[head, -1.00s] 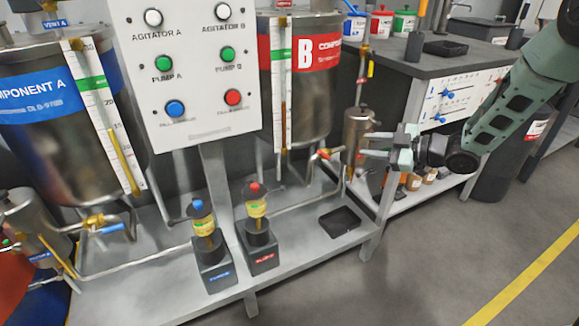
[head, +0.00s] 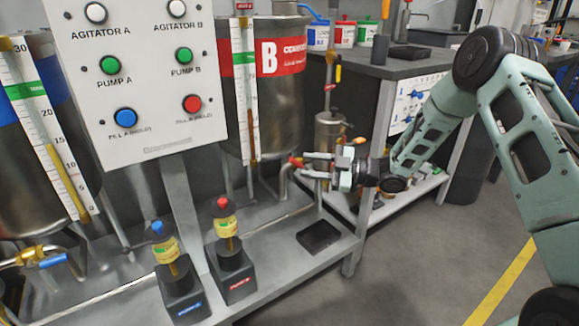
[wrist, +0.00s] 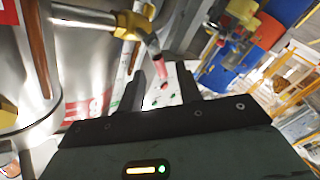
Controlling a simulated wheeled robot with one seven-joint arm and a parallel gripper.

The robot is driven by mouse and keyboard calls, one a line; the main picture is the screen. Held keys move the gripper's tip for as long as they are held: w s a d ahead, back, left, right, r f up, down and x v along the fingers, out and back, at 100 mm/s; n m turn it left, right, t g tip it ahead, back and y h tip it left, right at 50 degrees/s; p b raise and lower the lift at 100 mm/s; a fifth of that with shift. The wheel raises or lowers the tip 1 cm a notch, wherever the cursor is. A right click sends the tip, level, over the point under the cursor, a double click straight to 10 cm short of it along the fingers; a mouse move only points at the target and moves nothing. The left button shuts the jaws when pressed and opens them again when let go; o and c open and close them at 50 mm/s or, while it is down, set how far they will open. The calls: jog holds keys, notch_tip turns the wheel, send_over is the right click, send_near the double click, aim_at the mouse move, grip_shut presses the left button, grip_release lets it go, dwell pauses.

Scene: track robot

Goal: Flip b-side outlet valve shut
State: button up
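The B-side outlet valve has a red lever handle (head: 296,162) on a pipe below the B tank (head: 268,100). In the wrist view the brass valve body (wrist: 130,24) is at the top and the red handle (wrist: 160,68) points down toward my fingers. My gripper (head: 322,168) is just right of the handle in the head view. In the wrist view my gripper (wrist: 164,86) has its two dark fingers apart, with the handle's end showing between or just beyond them. I cannot tell whether they touch it.
The control panel (head: 140,75) stands left of the valve. Two pumps, one blue-topped (head: 165,250) and one red-topped (head: 228,235), stand on the metal skid below. A black tray (head: 318,237) lies at the skid's front right. A dark-topped bench (head: 390,68) is behind my arm.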

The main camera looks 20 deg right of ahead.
aim_at(300, 164)
jog(key=b+x, duration=0.1)
jog(key=x, duration=0.5)
jog(key=shift+a, duration=0.15)
grip_shut()
